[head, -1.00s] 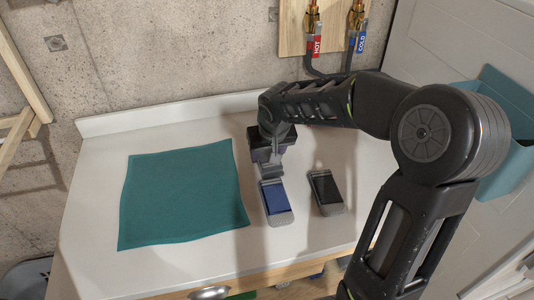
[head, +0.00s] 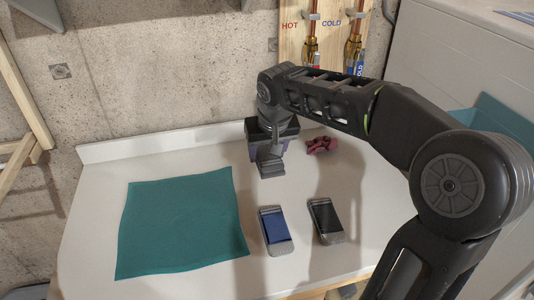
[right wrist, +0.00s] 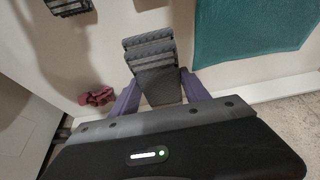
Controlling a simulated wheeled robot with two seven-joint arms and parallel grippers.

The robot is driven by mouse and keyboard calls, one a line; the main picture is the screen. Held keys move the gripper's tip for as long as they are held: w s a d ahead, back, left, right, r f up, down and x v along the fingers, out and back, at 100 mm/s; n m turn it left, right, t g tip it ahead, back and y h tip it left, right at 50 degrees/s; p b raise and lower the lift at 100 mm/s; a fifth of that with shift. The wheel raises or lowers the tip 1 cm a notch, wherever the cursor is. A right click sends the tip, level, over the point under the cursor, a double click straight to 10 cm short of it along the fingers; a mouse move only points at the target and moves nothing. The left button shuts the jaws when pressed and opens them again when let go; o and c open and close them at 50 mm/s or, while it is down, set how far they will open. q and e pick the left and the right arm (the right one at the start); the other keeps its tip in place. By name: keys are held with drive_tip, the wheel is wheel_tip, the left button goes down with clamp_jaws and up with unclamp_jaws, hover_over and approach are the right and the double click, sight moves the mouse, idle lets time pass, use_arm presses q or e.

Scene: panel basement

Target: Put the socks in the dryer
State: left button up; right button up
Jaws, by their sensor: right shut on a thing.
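My right gripper (head: 270,160) is above the back of the white counter, shut on a grey ribbed thing (head: 271,168), perhaps a folded sock. A crumpled dark red thing (head: 321,145) lies at the back, right of the gripper. My left gripper is not in view. I cannot identify the dryer for sure.
A teal cloth (head: 180,230) lies flat on the counter's left half. White panels (head: 450,50) stand at the right with a teal bin (head: 490,120) by them. Hot and cold pipes (head: 330,45) run down the back wall.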

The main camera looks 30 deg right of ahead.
idle(0.3)
drive_tip(key=w+a+f+n, duration=0.1)
drive_tip(key=a+f, duration=0.2)
drive_tip(key=a, duration=0.2)
drive_tip(key=w+a+f+n+y, duration=0.1)
drive_tip(key=a+f, duration=0.2)
drive_tip(key=a, duration=0.2)
drive_tip(key=a+f+n, duration=0.1)
drive_tip(key=a+f, duration=0.1)
drive_tip(key=a, duration=0.4)
drive_tip(key=shift+w+f+n, duration=0.4)
